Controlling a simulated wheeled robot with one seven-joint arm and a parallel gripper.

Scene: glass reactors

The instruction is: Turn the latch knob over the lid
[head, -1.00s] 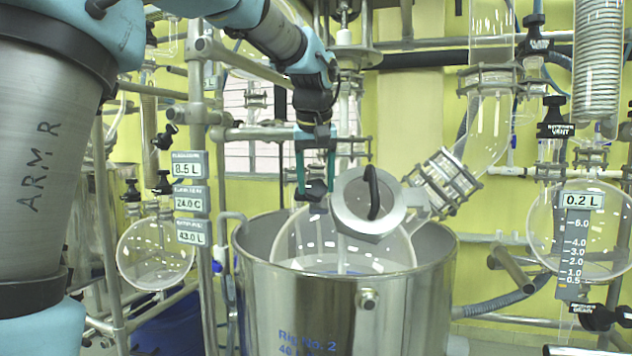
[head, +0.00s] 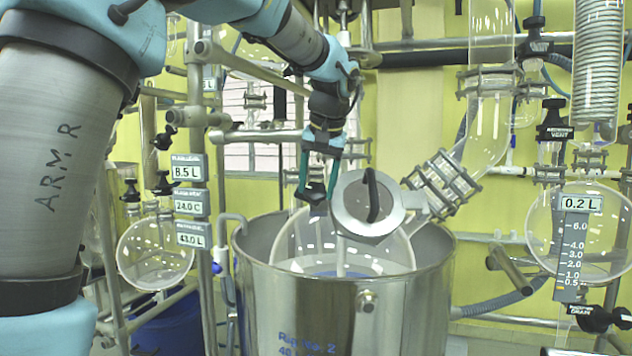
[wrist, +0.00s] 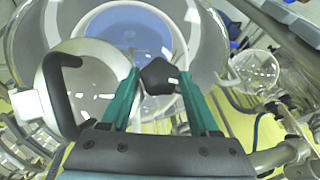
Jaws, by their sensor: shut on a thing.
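The round metal lid (head: 350,222) with a black arched handle (head: 373,196) sits tilted on the reactor's neck. The black latch knob (head: 313,194) is at the lid's left edge. My gripper (head: 317,192) comes down from above with its two green fingers on either side of the knob and is shut on it. In the wrist view the knob (wrist: 158,76) sits between the fingertips. The lid (wrist: 103,82) and its handle (wrist: 62,100) are just left of the fingers there. The latch's lower part is hard to make out.
The glass vessel (head: 290,245) sits in a steel pot (head: 345,310) below. A clamped glass elbow (head: 440,185) rises close to the lid's right. Metal frame pipes (head: 255,134) run behind and left of my arm. A round flask (head: 155,255) hangs at the left.

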